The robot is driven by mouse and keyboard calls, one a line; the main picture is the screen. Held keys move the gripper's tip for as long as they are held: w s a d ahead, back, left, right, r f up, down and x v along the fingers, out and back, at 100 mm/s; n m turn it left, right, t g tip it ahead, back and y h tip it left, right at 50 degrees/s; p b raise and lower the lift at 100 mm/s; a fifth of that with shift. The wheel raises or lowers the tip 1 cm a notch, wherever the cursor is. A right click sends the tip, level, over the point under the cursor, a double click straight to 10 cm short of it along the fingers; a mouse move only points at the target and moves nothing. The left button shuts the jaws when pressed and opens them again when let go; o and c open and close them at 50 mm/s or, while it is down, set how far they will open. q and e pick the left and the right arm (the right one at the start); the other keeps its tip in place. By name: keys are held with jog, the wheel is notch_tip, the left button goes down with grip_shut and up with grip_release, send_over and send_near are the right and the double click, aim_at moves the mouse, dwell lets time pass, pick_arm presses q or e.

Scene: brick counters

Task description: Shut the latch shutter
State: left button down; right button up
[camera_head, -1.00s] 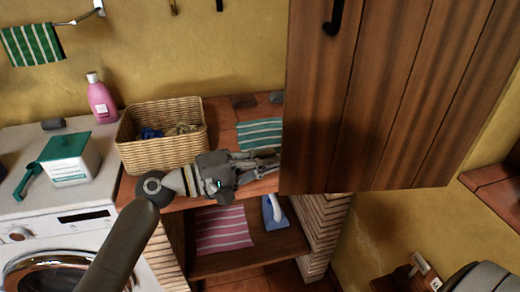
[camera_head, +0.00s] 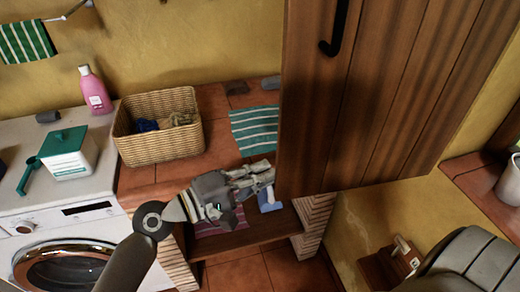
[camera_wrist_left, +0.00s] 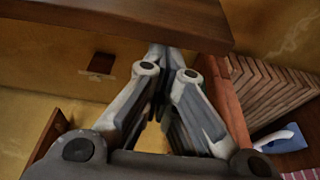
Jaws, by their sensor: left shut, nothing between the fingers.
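The shutter (camera_head: 375,100) is a large dark brown plank panel standing open in the head view, with a black hooked handle (camera_head: 337,30) near its top left. In the left wrist view its wooden lower part (camera_wrist_left: 120,20) crosses the top of the picture. My left gripper (camera_head: 267,172) is shut and empty. Its fingertips are close to the shutter's lower left corner; I cannot tell whether they touch. In the left wrist view the shut fingertips (camera_wrist_left: 165,52) lie just under the panel edge. My right gripper is not in view.
A tiled brick counter (camera_head: 215,160) holds a wicker basket (camera_head: 160,145) and a green striped towel (camera_head: 255,128). Below, a shelf (camera_head: 250,235) holds a pink cloth and a blue-white item (camera_head: 268,202). A washing machine (camera_head: 60,215) stands left.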

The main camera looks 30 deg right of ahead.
pick_arm(q)
jog(key=s+a+n+t+p, duration=0.2)
jog(key=s+t+p, duration=0.1)
jog(key=s+p, duration=0.6)
jog(key=s, duration=0.3)
jog(key=shift+s+a+r, duration=0.15)
jog(key=shift+a, duration=0.15)
